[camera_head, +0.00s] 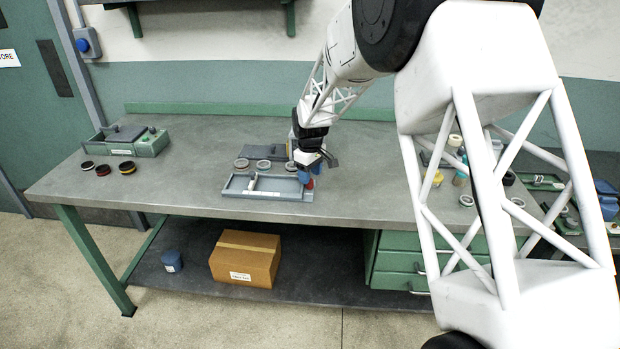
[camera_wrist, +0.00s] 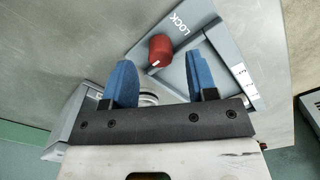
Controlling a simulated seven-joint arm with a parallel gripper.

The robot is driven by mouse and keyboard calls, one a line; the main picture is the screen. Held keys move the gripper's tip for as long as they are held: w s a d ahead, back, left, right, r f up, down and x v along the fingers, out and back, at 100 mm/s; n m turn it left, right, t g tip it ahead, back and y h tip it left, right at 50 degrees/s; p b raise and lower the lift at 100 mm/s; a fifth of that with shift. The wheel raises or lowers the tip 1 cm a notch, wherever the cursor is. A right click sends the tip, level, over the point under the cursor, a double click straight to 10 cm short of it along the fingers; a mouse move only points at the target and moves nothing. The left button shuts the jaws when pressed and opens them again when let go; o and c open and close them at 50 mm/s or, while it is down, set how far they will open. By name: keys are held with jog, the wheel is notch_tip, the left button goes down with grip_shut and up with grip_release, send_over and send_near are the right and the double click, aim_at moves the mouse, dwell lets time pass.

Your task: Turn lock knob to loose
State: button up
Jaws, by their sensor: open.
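The lock knob (camera_wrist: 160,50) is red with a white mark on its edge. It sits on a grey plate (camera_wrist: 190,22) lettered LOCK. In the head view the red knob (camera_head: 309,184) shows small at the right end of the grey tray (camera_head: 238,191). My gripper (camera_wrist: 158,75) has two blue fingers, spread apart with nothing between them. In the wrist view the knob lies beyond the fingertips, between them in the picture. I cannot tell the exact distance, and no contact shows. In the head view my gripper (camera_head: 304,178) is low over the tray's right end.
Several round parts (camera_head: 263,165) stand behind the tray. A green box (camera_head: 150,143) and several dark rings (camera_head: 103,170) are at the bench's left. More jars and rings (camera_head: 437,179) are at the right, partly behind my arm. The bench (camera_head: 370,190) is clear right of the tray.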

aim_at(312, 181)
jog(key=shift+r, duration=2.85)
jog(key=shift+s+d+r, duration=0.2)
jog(key=shift+d+r, duration=0.1)
jog(key=s+d+r+m, duration=0.2)
jog(key=s+d+r, duration=0.35)
jog(key=s, duration=0.25)
jog(key=s+d+r+m+t, duration=0.1)
jog(key=s+d+r+m, duration=0.1)
jog(key=s+d+r, duration=0.35)
jog(key=s+d+r+m, duration=0.25)
jog(key=s+d, duration=0.35)
jog(key=s, duration=0.3)
jog(key=s+d+m, duration=0.2)
jog(key=s+d, duration=0.2)
jog(key=s, duration=1)
jog(key=s+d+f+m+t, duration=0.1)
jog(key=s+d+m, duration=0.2)
jog(key=s, duration=1.1)
jog(key=shift+d+t, duration=0.3)
jog(key=shift+d, duration=0.85)
